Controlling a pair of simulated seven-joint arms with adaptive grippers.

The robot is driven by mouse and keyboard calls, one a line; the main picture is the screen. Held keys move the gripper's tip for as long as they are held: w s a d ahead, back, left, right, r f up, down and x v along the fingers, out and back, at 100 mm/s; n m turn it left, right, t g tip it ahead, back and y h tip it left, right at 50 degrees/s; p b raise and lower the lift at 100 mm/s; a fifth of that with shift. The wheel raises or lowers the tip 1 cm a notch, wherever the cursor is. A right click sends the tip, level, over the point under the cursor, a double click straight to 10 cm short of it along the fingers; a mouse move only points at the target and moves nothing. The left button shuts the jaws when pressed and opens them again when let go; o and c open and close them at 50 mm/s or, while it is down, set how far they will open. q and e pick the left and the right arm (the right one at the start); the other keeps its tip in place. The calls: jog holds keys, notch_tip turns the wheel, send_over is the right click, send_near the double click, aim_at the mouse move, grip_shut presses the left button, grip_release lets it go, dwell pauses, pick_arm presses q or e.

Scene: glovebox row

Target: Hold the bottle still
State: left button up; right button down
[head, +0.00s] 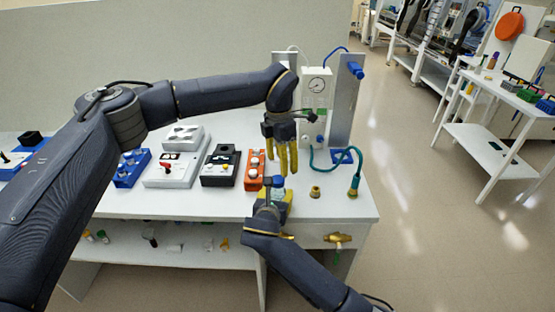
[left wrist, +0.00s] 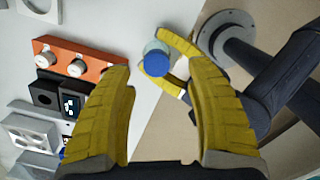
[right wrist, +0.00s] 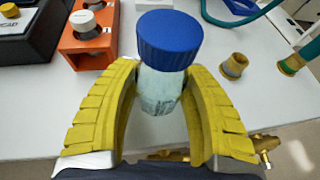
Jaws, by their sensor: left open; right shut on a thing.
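The bottle has a pale translucent body (right wrist: 158,92) and a ribbed blue cap (right wrist: 168,40). My right gripper (right wrist: 160,75) is shut on the body, with one yellow finger on each side and the cap clear above. In the head view the right gripper (head: 272,203) holds the bottle (head: 278,183) at the front edge of the white table. My left gripper (head: 286,165) is open and points down above the bottle. In the left wrist view the blue cap (left wrist: 157,63) shows between its spread fingers, not touching them. The bottle's underside is hidden.
An orange block (head: 255,170) with round knobs stands just left of the bottle, with black, grey and blue units further left. A brass fitting (head: 315,191) and a teal hose (head: 355,178) are to the right. A gauge panel (head: 317,95) stands behind.

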aim_at(278, 179)
pick_arm(q)
jog(key=n, duration=0.6)
jog(key=shift+a+r, duration=0.35)
jog(key=shift+r, duration=0.05)
jog(key=n, duration=0.3)
jog(key=shift+a, duration=0.15)
jog(key=shift+a+n+y, duration=0.1)
jog(key=shift+n+y, duration=0.2)
jog(key=shift+n, duration=1.5)
jog(key=shift+f, duration=0.15)
jog(key=shift+f, duration=3.9)
